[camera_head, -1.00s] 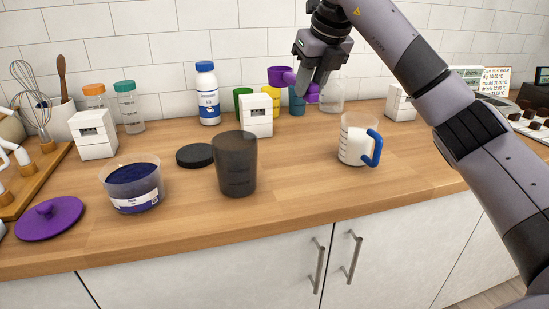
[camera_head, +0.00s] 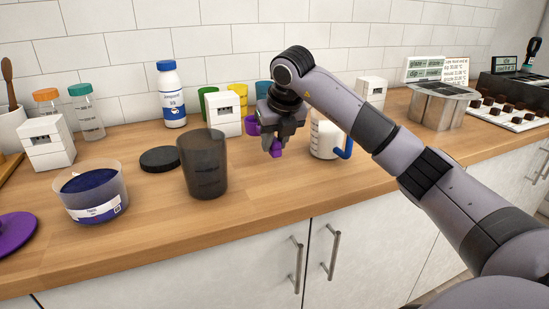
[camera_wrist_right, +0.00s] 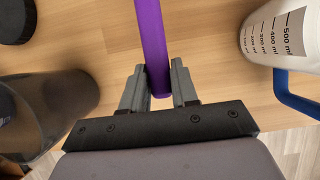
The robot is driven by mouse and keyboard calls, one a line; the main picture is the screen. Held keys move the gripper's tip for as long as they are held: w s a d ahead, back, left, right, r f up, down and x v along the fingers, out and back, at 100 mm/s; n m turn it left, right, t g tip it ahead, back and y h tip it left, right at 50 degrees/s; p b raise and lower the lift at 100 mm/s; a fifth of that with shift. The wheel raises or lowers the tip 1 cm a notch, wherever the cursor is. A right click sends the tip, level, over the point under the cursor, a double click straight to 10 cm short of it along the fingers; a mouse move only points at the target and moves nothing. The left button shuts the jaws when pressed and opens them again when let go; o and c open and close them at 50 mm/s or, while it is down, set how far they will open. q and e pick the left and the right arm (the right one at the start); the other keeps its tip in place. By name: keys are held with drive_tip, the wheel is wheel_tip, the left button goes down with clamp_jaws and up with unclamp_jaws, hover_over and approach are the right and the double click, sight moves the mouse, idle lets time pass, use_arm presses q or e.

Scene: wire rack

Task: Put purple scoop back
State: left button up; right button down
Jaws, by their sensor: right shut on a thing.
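The purple scoop (camera_head: 253,126) is in my right gripper (camera_head: 277,143), its bowl towards the back and its handle end showing below the fingers. In the right wrist view the purple handle (camera_wrist_right: 153,40) runs between the two fingers of the right gripper (camera_wrist_right: 158,72), which is shut on it. The gripper is above the counter, between the dark translucent beaker and the measuring jug. Green (camera_head: 204,103), yellow (camera_head: 239,92) and blue (camera_head: 263,90) cups stand behind at the wall, partly hidden by a white block and my arm. My left gripper is not in view.
The dark beaker (camera_head: 204,165) stands left of the gripper and the measuring jug (camera_head: 323,140) with its blue handle close on the right. The front counter is clear.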

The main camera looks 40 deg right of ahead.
drive_tip(key=shift+f, duration=2.25)
drive_tip(key=c, duration=0.9)
unclamp_jaws()
drive_tip(key=shift+o, duration=0.2)
drive_tip(key=shift+r, duration=0.25)
drive_tip(key=v, duration=1.1)
drive_tip(key=shift+s+r, duration=0.2)
drive_tip(key=shift+r, duration=0.15)
drive_tip(key=shift+f, duration=0.1)
